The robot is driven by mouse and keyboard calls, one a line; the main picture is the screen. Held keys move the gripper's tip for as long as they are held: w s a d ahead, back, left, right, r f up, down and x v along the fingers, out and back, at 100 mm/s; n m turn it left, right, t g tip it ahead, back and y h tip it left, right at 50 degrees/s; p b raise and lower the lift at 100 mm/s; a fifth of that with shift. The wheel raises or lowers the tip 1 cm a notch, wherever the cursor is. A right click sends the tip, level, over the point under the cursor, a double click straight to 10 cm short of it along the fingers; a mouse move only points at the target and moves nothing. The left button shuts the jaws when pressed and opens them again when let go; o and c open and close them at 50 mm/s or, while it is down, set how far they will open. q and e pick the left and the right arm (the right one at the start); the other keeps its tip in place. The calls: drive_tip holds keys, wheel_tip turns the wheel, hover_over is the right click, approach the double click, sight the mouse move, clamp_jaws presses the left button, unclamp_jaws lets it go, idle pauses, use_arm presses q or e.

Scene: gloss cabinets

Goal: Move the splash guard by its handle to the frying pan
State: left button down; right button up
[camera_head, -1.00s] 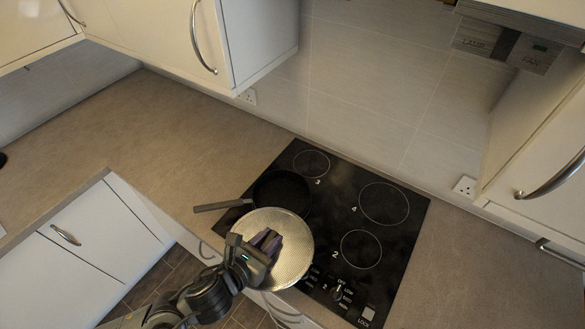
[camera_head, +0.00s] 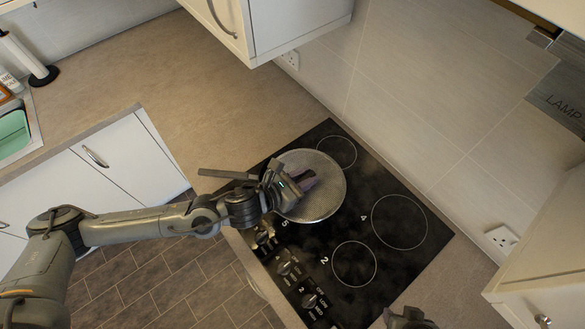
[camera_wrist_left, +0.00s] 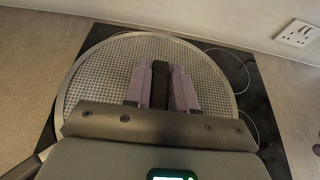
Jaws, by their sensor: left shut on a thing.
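The splash guard (camera_head: 325,185), a round grey mesh disc with a metal rim, lies over the frying pan's place at the left of the hob. In the left wrist view its mesh (camera_wrist_left: 100,80) fills the middle. My left gripper (camera_head: 305,180) is shut on its black upright handle (camera_wrist_left: 160,85), with purple finger pads on both sides. The frying pan shows only by its dark handle (camera_head: 228,174); its bowl is hidden under the guard. I cannot tell whether the guard touches the pan's rim. A dark part, probably my right gripper (camera_head: 408,319), shows at the bottom edge.
The black hob (camera_head: 385,260) has bare rings to the right and knobs (camera_head: 285,262) along its front. The counter (camera_head: 190,80) behind left is clear. A wall cabinet (camera_head: 290,25) hangs above. A paper-towel holder (camera_head: 28,60) stands at far left.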

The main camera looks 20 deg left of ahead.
sight(290, 164)
use_arm(q)
drive_tip(key=w+a+f, duration=0.1)
drive_tip(key=a, duration=0.1)
drive_tip(key=w+a+f+b, duration=0.1)
drive_tip(key=w+a+f, duration=0.2)
drive_tip(key=w+a, duration=0.1)
drive_tip(key=shift+f, duration=0.35)
use_arm(e)
drive_tip(key=shift+f, duration=0.8)
use_arm(q)
drive_tip(key=shift+f+b, duration=1.45)
drive_tip(key=shift+f, duration=0.55)
use_arm(e)
drive_tip(key=shift+d+f, duration=0.1)
drive_tip(key=shift+f, duration=1.1)
drive_tip(key=shift+w, duration=0.1)
use_arm(q)
drive_tip(key=shift+f, duration=0.1)
drive_tip(key=shift+f+b, duration=0.35)
drive_tip(key=shift+b, duration=0.15)
use_arm(e)
drive_tip(key=shift+f, duration=0.45)
use_arm(q)
drive_tip(key=c, duration=0.9)
unclamp_jaws()
drive_tip(key=shift+r, duration=0.1)
use_arm(e)
drive_tip(key=shift+r, duration=0.15)
